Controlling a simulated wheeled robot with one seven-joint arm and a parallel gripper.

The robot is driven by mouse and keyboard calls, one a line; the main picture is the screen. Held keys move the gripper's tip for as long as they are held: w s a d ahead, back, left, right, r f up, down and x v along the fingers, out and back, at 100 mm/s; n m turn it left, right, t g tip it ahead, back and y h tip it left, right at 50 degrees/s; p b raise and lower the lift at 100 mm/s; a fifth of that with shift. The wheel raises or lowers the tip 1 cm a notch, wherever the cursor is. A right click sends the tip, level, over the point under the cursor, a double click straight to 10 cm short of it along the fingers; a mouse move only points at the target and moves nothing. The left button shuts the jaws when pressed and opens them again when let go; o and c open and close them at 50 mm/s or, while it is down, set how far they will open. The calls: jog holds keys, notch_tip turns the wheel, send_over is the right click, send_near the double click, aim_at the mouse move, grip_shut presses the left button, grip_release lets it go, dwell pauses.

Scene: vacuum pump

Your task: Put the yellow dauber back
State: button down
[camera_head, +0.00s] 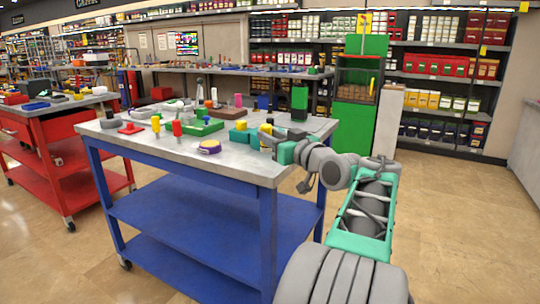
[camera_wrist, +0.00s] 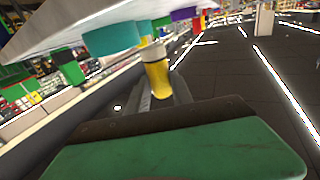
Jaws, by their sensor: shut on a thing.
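My gripper (camera_head: 266,139) is at the right front part of the workbench, shut on a yellow dauber (camera_head: 266,129). The wrist view appears upside down; there the yellow dauber (camera_wrist: 157,76) stands between the fingers, with a pale grey end toward the bench top. Whether that end touches the bench cannot be told. A teal block (camera_head: 240,136) lies just left of my gripper, with a small yellow thing (camera_head: 240,125) on or behind it.
The workbench (camera_head: 245,166) has a grey top and blue frame. A round purple and yellow thing (camera_head: 209,147) lies near its front edge. A red piece (camera_head: 131,128) lies at left. A tall green thing (camera_head: 299,98) stands behind my gripper. Bare bench top shows along the front.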

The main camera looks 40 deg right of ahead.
aim_at(270, 149)
jog(key=f, duration=0.2)
jog(key=f+b, duration=0.1)
jog(key=f, duration=0.1)
jog(key=shift+w+d, duration=0.15)
jog(key=shift+w, duration=0.2)
jog(key=shift+f+b, duration=0.3)
jog(key=shift+b, duration=0.1)
jog(key=c, duration=1.1)
grip_release()
jog(key=shift+r, duration=0.1)
jog(key=shift+r+p, duration=0.25)
jog(key=shift+p, duration=0.15)
jog(key=shift+s, duration=0.35)
jog(key=s, duration=0.3)
jog(key=s+a, duration=0.1)
jog(key=s, duration=0.3)
jog(key=s+p, duration=0.1)
jog(key=s, duration=0.3)
jog(key=shift+s+a+f, duration=0.15)
